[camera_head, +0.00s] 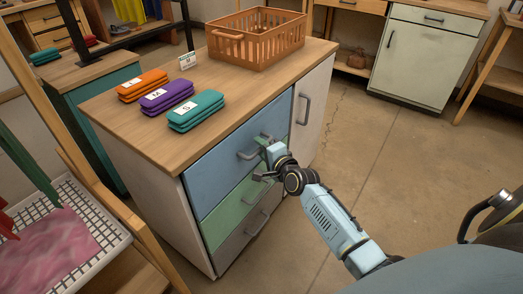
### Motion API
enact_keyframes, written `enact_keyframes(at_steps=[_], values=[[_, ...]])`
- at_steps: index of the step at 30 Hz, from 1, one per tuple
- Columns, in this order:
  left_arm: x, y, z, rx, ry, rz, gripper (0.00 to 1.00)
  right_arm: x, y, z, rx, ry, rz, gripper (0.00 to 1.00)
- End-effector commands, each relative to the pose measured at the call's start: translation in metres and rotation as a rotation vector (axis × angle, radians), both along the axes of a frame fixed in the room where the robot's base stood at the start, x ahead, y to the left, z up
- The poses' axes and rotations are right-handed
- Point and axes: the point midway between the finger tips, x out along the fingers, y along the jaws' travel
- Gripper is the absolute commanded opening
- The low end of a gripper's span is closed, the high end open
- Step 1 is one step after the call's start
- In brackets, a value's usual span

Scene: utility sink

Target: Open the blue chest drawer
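The blue drawer (222,160) is the top drawer in the front of the wood-topped chest. It looks closed, its front about flush with the chest. Its grey bar handle (247,155) sits near the middle of that front. My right gripper (263,158) is just right of the handle, with its dark fingers spread apart, one higher and one lower. It looks open and empty; whether a finger touches the handle or drawer front, I cannot tell. The gripper hides part of the drawer's right side. My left gripper is not in view.
Below are a green drawer (222,214) and a grey drawer (235,247). A pale door (313,105) is to the right. An orange basket (257,45) and folded orange, purple and teal cloths stand on the wooden top (130,125). The floor (400,150) to the right is clear.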

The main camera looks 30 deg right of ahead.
Motion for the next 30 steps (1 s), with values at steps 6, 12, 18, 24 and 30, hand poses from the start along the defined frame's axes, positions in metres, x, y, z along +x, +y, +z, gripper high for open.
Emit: enact_keyframes(at_steps=[6,12,18,24,30], values=[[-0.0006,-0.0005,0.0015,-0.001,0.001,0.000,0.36,0.0016,0.0002,0.0003,0.000,0.000,0.000,0.34],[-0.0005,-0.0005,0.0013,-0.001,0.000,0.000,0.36,0.0014,0.0002,0.0002,0.000,-0.001,0.000,0.19],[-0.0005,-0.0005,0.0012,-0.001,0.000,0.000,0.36,0.0013,0.0001,0.0002,0.000,0.000,0.000,0.00],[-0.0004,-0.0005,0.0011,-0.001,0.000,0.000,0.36,0.0011,0.0001,0.0001,0.000,0.000,0.000,0.00],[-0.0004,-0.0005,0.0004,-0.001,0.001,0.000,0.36,0.0023,-0.0004,-0.0002,0.000,0.000,0.004,0.00]])
